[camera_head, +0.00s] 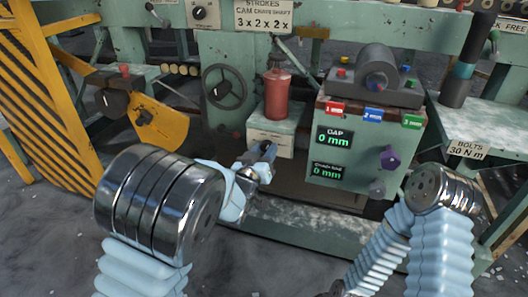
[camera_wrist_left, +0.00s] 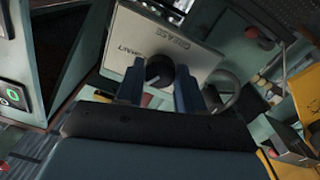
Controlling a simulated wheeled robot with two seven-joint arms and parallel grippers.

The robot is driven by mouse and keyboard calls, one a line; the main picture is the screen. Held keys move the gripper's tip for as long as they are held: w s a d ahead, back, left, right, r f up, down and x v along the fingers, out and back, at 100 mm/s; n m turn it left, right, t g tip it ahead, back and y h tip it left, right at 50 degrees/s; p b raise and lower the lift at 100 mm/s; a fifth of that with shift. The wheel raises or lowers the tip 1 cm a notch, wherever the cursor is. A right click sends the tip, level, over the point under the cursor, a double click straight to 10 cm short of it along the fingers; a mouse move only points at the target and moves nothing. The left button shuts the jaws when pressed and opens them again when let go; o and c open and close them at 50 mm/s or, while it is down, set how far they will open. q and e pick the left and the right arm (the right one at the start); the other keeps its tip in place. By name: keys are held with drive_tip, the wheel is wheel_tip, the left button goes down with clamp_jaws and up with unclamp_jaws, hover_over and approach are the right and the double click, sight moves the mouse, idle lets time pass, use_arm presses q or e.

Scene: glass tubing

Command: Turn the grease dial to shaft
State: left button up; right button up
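The grease dial (camera_wrist_left: 158,70) is a round black knob on a pale panel (camera_wrist_left: 185,48) marked GREASE. A second, partly readable word is beside the knob. Which way the knob points is not clear. My left gripper (camera_wrist_left: 160,88) is open, one finger on each side of the knob in the left wrist view; whether they touch it cannot be told. In the head view my left gripper (camera_head: 262,158) is in front of the pale grease box (camera_head: 272,139) under a red canister (camera_head: 277,95), and the dial is hidden there. My right arm (camera_head: 440,190) shows at right, but its fingertips do not.
A black handwheel (camera_head: 224,87) is behind left. A yellow guard (camera_head: 157,124) is further left. A bench (camera_head: 478,125) is at right.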

use_arm(q)
drive_tip(key=c, duration=0.4)
drive_tip(key=shift+m, duration=0.3)
drive_tip(key=m+b, duration=0.2)
drive_tip(key=m, duration=0.1)
drive_tip(key=shift+m, duration=0.3)
drive_tip(key=m+b, duration=0.1)
drive_tip(key=m, duration=0.2)
drive_tip(key=shift+m, duration=0.3)
drive_tip(key=shift+m+b, duration=0.3)
drive_tip(key=shift+m, duration=1.6)
drive_tip(key=o, duration=1)
